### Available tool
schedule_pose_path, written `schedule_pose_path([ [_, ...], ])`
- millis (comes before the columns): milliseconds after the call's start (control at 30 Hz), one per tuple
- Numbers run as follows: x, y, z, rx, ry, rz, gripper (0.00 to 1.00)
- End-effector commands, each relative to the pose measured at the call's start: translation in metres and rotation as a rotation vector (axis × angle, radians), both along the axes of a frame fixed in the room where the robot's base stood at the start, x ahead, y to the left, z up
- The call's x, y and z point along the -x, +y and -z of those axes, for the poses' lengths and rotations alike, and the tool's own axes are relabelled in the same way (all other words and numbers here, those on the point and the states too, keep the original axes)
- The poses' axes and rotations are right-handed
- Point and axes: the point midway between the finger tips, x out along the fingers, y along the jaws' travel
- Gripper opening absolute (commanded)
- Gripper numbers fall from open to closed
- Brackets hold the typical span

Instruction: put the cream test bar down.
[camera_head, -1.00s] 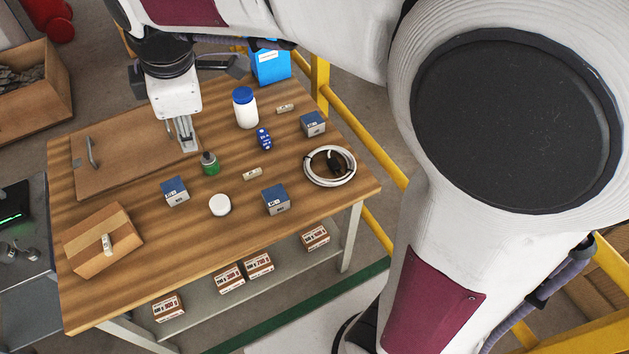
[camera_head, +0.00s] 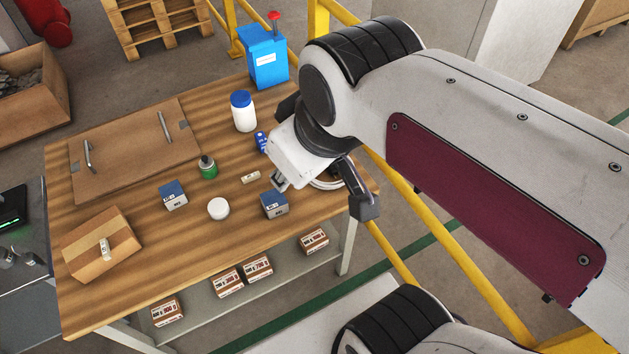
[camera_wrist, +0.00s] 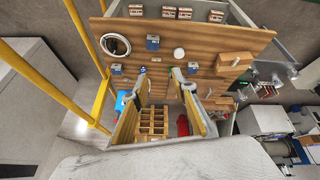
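One cream bar (camera_head: 250,177) lies on the wooden table, left of the gripper. Another cream bar (camera_head: 104,248) lies on top of a cardboard box (camera_head: 84,258) at the table's front left. I cannot tell which one the task means. My gripper (camera_head: 280,183) is above the right part of the table, close to a blue-and-grey box (camera_head: 274,205). In the wrist view its two fingers (camera_wrist: 162,76) stand wide apart, with no bar seen between them. My arm hides part of the table's right side.
A wooden panel with two handles (camera_head: 125,160) lies at the back left. A white bottle (camera_head: 243,113), a green-bodied bottle (camera_head: 208,168), a white jar (camera_head: 218,208) and a second blue-and-grey box (camera_head: 173,196) stand around. A yellow rail (camera_head: 440,227) runs beyond the right edge.

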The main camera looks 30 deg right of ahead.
Motion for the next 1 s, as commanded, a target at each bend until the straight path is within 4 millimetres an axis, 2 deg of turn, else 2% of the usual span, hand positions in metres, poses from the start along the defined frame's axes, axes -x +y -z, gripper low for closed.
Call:
schedule_pose_path([
  [100,0.017,-0.008,0.006,-0.044,-0.016,0.109,0.27],
  [300,0.034,-0.014,0.014,-0.092,-0.03,0.223,0.27],
  [767,0.037,-0.015,0.016,-0.102,-0.032,0.246,0.27],
  [867,0.037,-0.015,0.016,-0.102,-0.032,0.245,0.51],
  [1000,0.036,-0.014,0.016,-0.103,-0.032,0.245,0.87],
])
